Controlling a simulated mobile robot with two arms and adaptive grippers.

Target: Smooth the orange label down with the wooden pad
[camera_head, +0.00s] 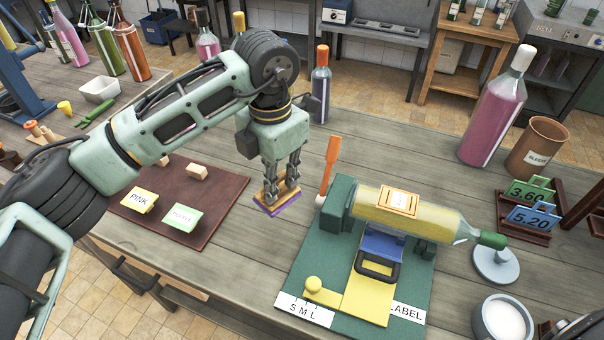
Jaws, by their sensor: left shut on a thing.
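My left gripper (283,190) is shut on the wooden pad (269,198), a small tan block with a purple underside. It holds the pad to the left of the bottle, apart from it. The orange label (398,202) lies on the upper side of a yellow bottle (415,220). The bottle lies on its side in a green cradle (338,203) on a green base (312,262), its green cap (492,240) pointing right. My right gripper does not show.
An orange-handled brush (328,170) stands between the pad and the cradle. A brown mat (225,192) with colour cards is at left. A pink bottle (492,110), a brown pot (537,147) and number tags (531,216) stand at right. A white-filled jar (503,318) is at front right.

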